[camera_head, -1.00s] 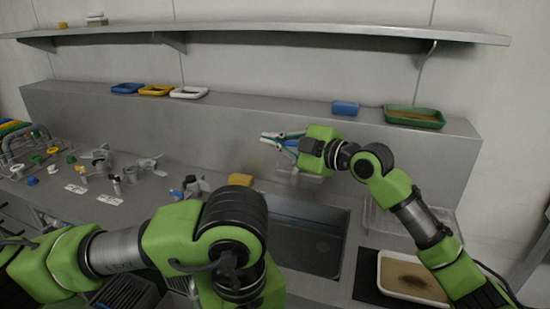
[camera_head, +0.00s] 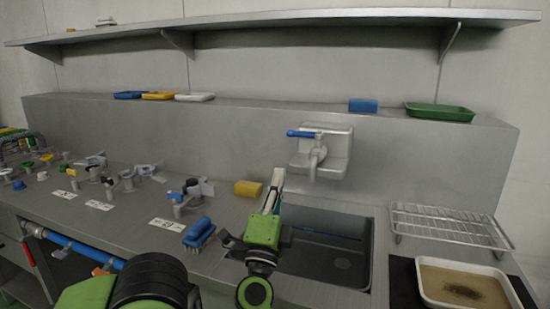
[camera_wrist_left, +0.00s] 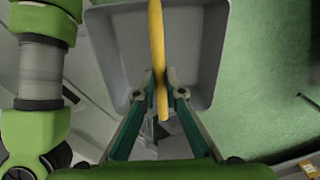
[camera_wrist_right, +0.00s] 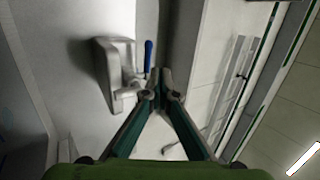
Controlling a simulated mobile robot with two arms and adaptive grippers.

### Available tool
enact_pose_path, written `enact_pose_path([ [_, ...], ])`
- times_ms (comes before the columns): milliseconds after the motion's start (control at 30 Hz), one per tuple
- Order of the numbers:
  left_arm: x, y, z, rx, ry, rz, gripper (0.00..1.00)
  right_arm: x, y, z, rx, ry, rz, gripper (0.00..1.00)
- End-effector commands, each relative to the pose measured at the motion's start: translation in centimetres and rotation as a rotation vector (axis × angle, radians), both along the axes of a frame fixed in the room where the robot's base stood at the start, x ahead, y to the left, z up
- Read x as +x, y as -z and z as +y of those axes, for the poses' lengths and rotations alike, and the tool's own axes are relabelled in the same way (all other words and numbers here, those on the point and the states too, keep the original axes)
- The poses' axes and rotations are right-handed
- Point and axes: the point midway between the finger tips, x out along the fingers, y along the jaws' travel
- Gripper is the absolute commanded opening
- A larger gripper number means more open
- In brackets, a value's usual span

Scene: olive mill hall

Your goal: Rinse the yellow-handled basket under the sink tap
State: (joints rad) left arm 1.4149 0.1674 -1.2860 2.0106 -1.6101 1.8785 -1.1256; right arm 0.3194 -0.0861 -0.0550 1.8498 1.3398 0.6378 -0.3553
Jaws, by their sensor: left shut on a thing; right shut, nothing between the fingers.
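The basket (camera_wrist_left: 207,50) shows only in the left wrist view as a grey tub with a yellow handle (camera_wrist_left: 157,45) across its middle. My left gripper (camera_wrist_left: 160,82) is shut on that handle. The basket and left gripper are out of the head view. The tap (camera_head: 318,155), with a blue lever (camera_head: 301,134), is on the wall above the sink (camera_head: 325,255); no water is visible. It also shows in the right wrist view (camera_wrist_right: 120,75). My right gripper (camera_head: 274,180) is shut and empty, pointing up at the sink's left side, below and left of the tap.
A yellow sponge (camera_head: 248,188) and a blue brush (camera_head: 199,233) lie left of the sink. A wire rack (camera_head: 450,225) and a white tray with brown contents (camera_head: 463,284) are on the right. Several valve fittings stand on the left counter. A ledge holds trays and a blue block (camera_head: 363,105).

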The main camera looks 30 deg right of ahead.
Motion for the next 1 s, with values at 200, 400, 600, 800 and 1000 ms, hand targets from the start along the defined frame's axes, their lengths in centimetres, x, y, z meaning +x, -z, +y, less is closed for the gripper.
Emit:
enact_pose_path([
  [200,0.0,0.5,0.0,-0.001,0.000,-0.001,0.00,-0.6,1.9,-1.4,0.080,0.028,-0.009,0.00],
  [400,0.0,0.0,0.0,-0.001,0.000,-0.001,0.00,0.8,0.5,-3.0,0.081,0.029,-0.012,0.00],
  [600,0.0,-0.1,0.0,-0.001,0.000,0.000,0.00,3.3,-1.4,-5.4,0.078,0.029,-0.012,0.00],
  [800,0.0,0.1,0.0,-0.001,0.000,0.000,0.00,5.5,-3.0,-7.7,0.079,0.029,-0.010,0.00],
  [1000,0.0,0.8,0.0,-0.001,0.000,0.000,0.00,7.1,-4.1,-9.3,0.079,0.028,-0.009,0.00],
])
